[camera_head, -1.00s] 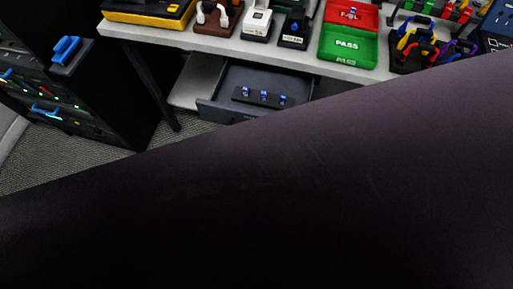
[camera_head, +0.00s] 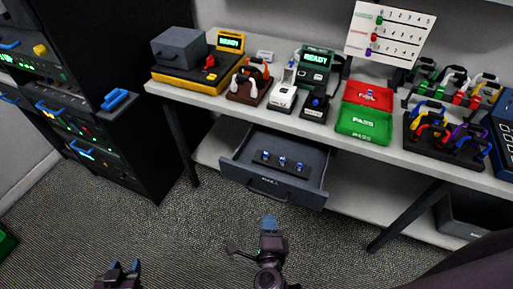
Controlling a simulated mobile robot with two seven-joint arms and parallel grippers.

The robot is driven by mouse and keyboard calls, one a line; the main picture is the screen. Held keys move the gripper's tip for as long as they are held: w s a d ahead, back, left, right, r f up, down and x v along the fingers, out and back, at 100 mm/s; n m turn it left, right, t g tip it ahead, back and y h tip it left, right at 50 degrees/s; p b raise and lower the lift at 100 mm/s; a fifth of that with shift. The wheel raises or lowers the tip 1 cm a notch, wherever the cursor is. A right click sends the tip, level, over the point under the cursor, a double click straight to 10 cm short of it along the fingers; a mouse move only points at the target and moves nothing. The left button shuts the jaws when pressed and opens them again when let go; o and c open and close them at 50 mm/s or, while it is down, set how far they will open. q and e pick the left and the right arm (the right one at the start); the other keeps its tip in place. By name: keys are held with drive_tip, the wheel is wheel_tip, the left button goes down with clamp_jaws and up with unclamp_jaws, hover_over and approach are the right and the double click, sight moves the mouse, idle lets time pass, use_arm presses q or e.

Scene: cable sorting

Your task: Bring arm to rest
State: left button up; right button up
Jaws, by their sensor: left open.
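My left gripper (camera_head: 125,267) is at the bottom left, low over the carpet. Its two blue-grey fingertips stand apart with nothing between them. My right gripper (camera_head: 269,224) is at the bottom middle, in front of the open drawer (camera_head: 235,172). It is seen nearly edge-on, so its opening does not show. No held object is visible at it. Both grippers appear clear of the bench.
The bench (camera_head: 400,150) carries a red tray (camera_head: 370,92), a green tray (camera_head: 352,125), testers and cable racks. The open drawer holds a strip (camera_head: 265,163) with blue pieces. A dark cabinet (camera_head: 135,150) stands left. Carpet (camera_head: 200,235) is free in front.

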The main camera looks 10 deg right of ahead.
wheel_tip(320, 180, up, 3)
drive_tip(key=w+a+n+y, duration=0.25)
drive_tip(key=n+y, duration=0.25)
drive_tip(key=n, duration=0.3)
drive_tip(key=s+d+n+g, duration=0.1)
drive_tip(key=s+d+n, duration=0.2)
drive_tip(key=d, duration=0.4)
drive_tip(key=s+d+n+g+h, duration=0.1)
drive_tip(key=s+d+n, duration=0.1)
drive_tip(key=d+n, duration=0.4)
drive_tip(key=s+d+f+n+g+h, duration=0.1)
drive_tip(key=s+d+n+g, duration=0.1)
drive_tip(key=d+n, duration=0.3)
drive_tip(key=s+d, duration=0.1)
drive_tip(key=d, duration=0.1)
drive_tip(key=shift+s+d, duration=0.3)
drive_tip(key=shift+f, duration=0.1)
use_arm(q)
drive_tip(key=shift+s+f, duration=0.15)
drive_tip(key=shift+s, duration=0.2)
